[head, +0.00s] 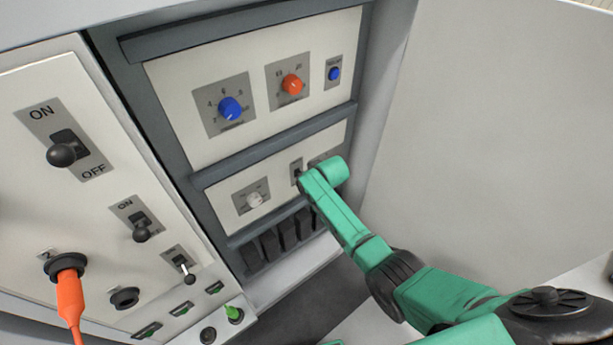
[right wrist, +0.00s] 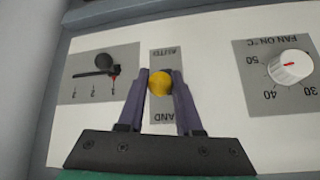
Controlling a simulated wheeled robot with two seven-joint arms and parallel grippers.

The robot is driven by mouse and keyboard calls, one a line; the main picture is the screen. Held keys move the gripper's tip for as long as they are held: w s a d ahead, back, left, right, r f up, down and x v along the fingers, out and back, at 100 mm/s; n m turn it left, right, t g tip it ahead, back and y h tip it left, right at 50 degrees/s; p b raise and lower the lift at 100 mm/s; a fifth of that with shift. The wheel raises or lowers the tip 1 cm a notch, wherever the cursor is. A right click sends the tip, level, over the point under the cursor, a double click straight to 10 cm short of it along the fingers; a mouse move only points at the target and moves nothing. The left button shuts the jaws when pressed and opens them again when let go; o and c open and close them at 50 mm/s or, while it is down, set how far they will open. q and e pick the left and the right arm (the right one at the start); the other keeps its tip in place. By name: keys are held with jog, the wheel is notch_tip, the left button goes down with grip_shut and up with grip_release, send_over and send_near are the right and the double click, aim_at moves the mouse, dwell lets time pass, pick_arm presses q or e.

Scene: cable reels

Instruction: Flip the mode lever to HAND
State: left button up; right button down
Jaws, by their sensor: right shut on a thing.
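The mode lever has a yellow round knob (right wrist: 159,82) on a small grey plate (right wrist: 163,57), seen upside down in the right wrist view. Lettering shows at the plate's far end, and letters reading "AND" show at the end close to my gripper. My right gripper (right wrist: 160,88) is shut on the knob, one dark finger on each side. Which way the lever leans is hard to tell. In the head view, the plate (head: 296,164) is on the lower panel strip, and my green right arm largely covers the gripper there. My left gripper is not in view.
The fan dial (right wrist: 290,66) and a three-position selector (right wrist: 104,64) flank the lever. Blue (head: 231,108) and orange (head: 292,85) knobs sit above. Black breakers (head: 270,244) line up below. An orange plug (head: 70,300) and switches are on the left panel.

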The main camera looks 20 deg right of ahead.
jog(key=c, duration=0.6)
grip_release()
jog(key=p+v, duration=0.1)
jog(key=v, duration=1.3)
jog(key=shift+s+r, duration=0.15)
